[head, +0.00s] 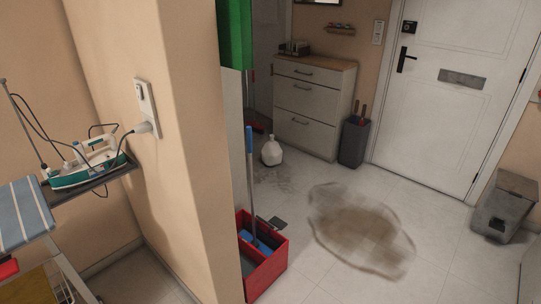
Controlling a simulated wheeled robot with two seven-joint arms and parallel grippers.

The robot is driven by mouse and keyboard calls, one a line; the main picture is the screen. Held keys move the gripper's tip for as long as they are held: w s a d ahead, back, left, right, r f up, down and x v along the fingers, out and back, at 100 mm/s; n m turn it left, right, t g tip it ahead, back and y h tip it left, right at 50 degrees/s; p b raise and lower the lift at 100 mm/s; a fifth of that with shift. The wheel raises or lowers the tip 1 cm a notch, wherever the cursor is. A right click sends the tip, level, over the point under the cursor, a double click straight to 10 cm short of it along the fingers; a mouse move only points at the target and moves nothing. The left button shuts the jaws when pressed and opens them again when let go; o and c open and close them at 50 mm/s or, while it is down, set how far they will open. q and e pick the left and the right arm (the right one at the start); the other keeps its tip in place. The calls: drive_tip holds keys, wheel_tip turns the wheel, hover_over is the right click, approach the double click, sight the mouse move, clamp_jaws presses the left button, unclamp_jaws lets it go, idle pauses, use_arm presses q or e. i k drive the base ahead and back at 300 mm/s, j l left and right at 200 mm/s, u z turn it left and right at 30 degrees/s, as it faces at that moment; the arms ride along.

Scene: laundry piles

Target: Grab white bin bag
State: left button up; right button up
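A small white rounded object (271,152) with a narrow top stands on the tiled floor in the head view, left of the drawer cabinet's base. It looks like a tied white bag, but it is too small to be certain that it is the bin bag. Neither of my grippers is in view, and nothing is seen touching the white object.
A beige wall corner (165,120) stands close in front. An iron (85,162) is at left.

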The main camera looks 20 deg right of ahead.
sight(272, 152)
drive_tip(key=i+l+z, duration=0.25)
drive_tip(key=z, duration=0.2)
drive_tip(key=i+l+z, duration=0.4)
drive_tip(key=i+z, duration=0.25)
drive_tip(key=z, duration=0.2)
drive_tip(key=i+z, duration=0.4)
drive_tip(key=i+l+z, duration=0.15)
drive_tip(key=i, duration=0.6)
drive_tip(key=i+l+z, duration=0.2)
drive_tip(key=i, duration=0.6)
drive_tip(key=i+j+u, duration=0.25)
drive_tip(key=i+u, duration=0.75)
drive_tip(key=i+l+u, duration=0.15)
drive_tip(key=i+u, duration=0.35)
drive_tip(key=i+l+u, duration=0.45)
drive_tip(key=i, duration=0.2)
